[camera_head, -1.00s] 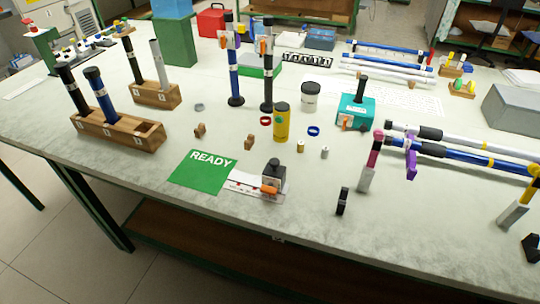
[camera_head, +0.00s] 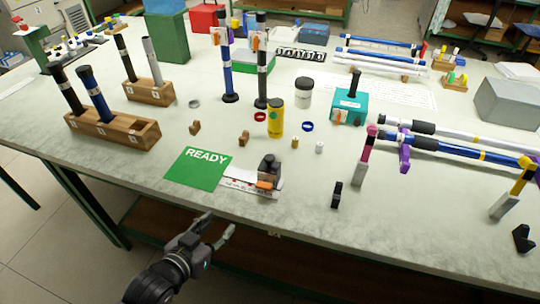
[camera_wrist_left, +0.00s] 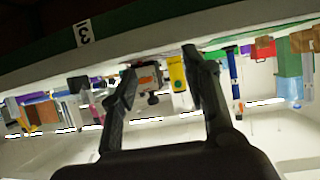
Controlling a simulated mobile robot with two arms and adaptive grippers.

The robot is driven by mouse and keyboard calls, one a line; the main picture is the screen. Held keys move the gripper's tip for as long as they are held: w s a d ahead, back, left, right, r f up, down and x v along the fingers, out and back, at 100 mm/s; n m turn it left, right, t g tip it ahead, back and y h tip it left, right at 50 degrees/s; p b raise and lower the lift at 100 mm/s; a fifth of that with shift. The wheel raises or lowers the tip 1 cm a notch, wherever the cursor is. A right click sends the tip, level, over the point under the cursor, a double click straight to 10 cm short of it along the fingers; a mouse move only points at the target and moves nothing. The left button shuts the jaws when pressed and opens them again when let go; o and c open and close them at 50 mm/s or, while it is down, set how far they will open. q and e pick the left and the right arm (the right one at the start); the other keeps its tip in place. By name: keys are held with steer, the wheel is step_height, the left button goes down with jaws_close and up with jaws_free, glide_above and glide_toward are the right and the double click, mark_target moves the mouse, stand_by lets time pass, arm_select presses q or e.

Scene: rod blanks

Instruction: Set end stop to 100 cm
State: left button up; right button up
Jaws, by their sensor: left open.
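The end stop (camera_head: 269,172) is a dark grey block with an orange lever (camera_head: 265,185). It sits on a short white scale strip (camera_head: 237,181) near the table's front edge, beside the green READY mat (camera_head: 198,168). The scale's figures are too small to read. My left gripper (camera_head: 220,223) is in front of the table edge, below the mat and apart from the end stop, open and empty. In the left wrist view its two fingers (camera_wrist_left: 158,72) are spread, with the table edge and objects seen upside down beyond them. My right gripper is not in view.
A yellow cylinder (camera_head: 276,118), a white jar (camera_head: 303,93) and small wooden blocks stand behind the end stop. A wooden rack (camera_head: 118,133) holds rods at left. A black piece (camera_head: 336,195) stands to the right. The front table strip is mostly clear.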

mark_target(266, 160)
arm_select(q)
steer(key=w+d+r+m+t+h, duration=0.2)
steer(key=w+d+r+t+h, duration=0.15)
steer(key=r+h, duration=0.3)
steer(key=shift+g+y, duration=0.45)
steer(key=p+x, duration=0.1)
steer(key=x, duration=1.5)
steer(key=shift+w+d+r+p, duration=0.1)
steer(key=shift+w+p, duration=0.2)
steer(key=shift+w, duration=0.15)
steer(key=shift+c, duration=0.4)
jaws_close()
